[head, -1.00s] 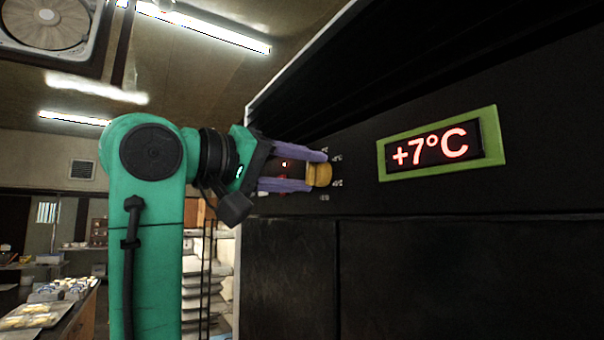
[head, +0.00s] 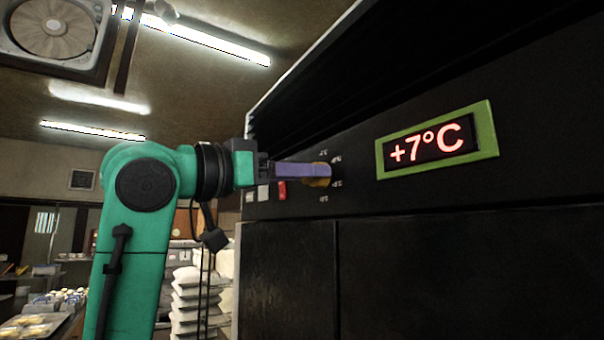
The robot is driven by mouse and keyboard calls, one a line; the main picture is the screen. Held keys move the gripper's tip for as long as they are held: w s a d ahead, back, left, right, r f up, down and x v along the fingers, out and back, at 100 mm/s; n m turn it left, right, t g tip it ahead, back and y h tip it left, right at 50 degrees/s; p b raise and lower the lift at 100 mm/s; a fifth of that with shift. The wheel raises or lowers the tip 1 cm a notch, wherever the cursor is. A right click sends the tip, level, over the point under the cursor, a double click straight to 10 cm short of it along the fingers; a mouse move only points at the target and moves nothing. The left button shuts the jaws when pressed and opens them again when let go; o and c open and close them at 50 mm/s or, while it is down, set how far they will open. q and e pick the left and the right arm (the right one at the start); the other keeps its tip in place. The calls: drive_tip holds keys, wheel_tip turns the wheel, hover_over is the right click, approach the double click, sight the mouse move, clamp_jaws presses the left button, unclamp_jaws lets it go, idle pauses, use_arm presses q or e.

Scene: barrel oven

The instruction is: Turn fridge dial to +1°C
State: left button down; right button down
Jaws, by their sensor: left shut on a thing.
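The fridge dial (head: 321,181) is a round brass-coloured knob on the black fridge front (head: 440,270), with small white marks around it. My left gripper (head: 318,172) comes in from the left. Its purple fingers are shut on the dial and hide part of it. The fingers now look edge-on, one nearly in front of the other. The red digits on the green-framed display (head: 493,140), right of the dial, read +7°C. My right gripper is not in the head view.
A small red switch (head: 282,190) and pale switches (head: 264,193) sit on the panel left of the dial. Shelves with white sacks (head: 190,290) stand behind my left arm. A table with trays of baked goods (head: 38,322) is at the lower left.

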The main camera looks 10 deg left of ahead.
use_arm(q)
drive_tip(key=shift+w+f+m+g+h+p, duration=0.1)
drive_tip(key=shift+m+g+h+p, duration=0.4)
drive_tip(key=shift+m, duration=3.95)
drive_tip(key=shift+m+g+h+p, duration=0.1)
drive_tip(key=shift+m+g+p, duration=0.45)
drive_tip(key=shift+m, duration=3.85)
drive_tip(key=shift+w+f+m+g+h+p, duration=0.15)
drive_tip(key=shift+m+g, duration=0.7)
drive_tip(key=shift+m, duration=3.6)
drive_tip(key=shift+s+r, duration=0.1)
drive_tip(key=shift+c, duration=1.6)
unclamp_jaws()
